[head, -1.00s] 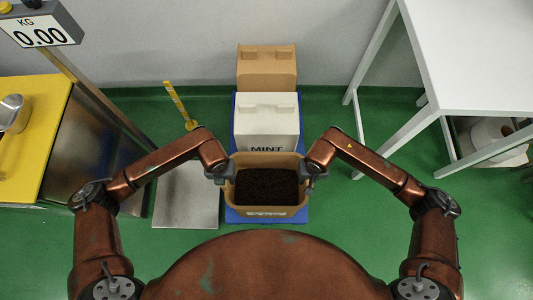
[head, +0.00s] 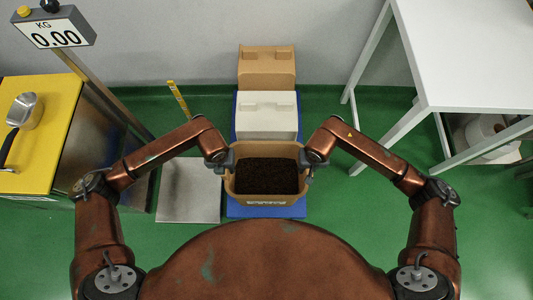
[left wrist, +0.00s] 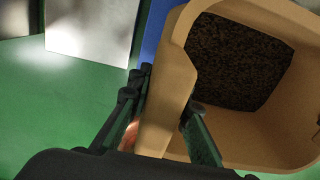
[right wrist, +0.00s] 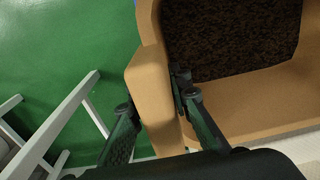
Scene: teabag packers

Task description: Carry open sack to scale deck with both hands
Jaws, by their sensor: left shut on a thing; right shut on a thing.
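The open sack (head: 267,199) is a tan, box-like bag with dark loose tea inside, upright at the front of the blue pallet (head: 240,211). My left gripper (head: 226,162) is shut on its left rim, and my right gripper (head: 308,162) is shut on its right rim. The left wrist view shows the fingers astride the tan wall (left wrist: 168,105); the right wrist view shows the same on the other wall (right wrist: 150,90). The scale deck (head: 188,190) is a bare grey plate on the floor, left of the sack. The scale display (head: 57,36) reads 0.00 KG.
A white sack (head: 266,117) and a brown sack (head: 266,67) stand behind on the pallet. A yellow-topped counter (head: 45,140) with a metal scoop (head: 24,112) is at left. A white table (head: 475,50) is at right.

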